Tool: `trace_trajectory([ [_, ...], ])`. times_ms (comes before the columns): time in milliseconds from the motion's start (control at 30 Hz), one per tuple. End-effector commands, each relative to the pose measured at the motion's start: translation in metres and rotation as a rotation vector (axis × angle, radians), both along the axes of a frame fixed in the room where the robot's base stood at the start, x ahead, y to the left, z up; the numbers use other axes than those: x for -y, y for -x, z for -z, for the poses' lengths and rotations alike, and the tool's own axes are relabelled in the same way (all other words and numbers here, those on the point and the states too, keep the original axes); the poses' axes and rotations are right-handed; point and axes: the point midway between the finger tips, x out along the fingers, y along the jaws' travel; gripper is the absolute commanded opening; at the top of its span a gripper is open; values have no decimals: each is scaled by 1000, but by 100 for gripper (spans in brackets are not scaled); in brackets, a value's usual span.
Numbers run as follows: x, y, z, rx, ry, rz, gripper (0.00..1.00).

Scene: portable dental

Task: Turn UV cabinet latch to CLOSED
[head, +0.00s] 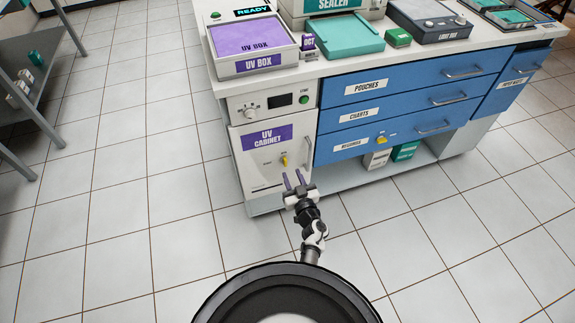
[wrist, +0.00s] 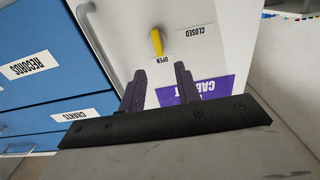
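The UV cabinet (head: 250,168) is a white unit with a purple label, and its door looks shut. Its yellow latch (head: 284,160) sits on the door front. In the wrist view, which is upside down, the latch (wrist: 156,41) is a short yellow lever lying toward the OPEN label (wrist: 162,61). The CLOSED label (wrist: 195,32) is off to its right there. My gripper (head: 294,179) is open and empty in front of the door, just short of the latch. In the wrist view its two purple-grey fingers (wrist: 160,80) are apart, with the latch beyond the gap, untouched.
A vertical door handle (head: 308,151) is right of the latch. Blue drawers (head: 400,97) with bar handles stand to the right, with boxes (head: 405,151) on a low shelf below. The UV box (head: 250,40) is on the counter above. The tiled floor in front is clear.

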Motion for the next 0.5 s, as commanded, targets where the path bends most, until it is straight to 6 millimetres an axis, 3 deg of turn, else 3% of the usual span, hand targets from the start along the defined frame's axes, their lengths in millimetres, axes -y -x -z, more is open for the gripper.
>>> trace_trajectory([
  [200,-12,-39,1,3,1,-1,33],
  [500,-19,-56,0,0,0,-1,33],
])
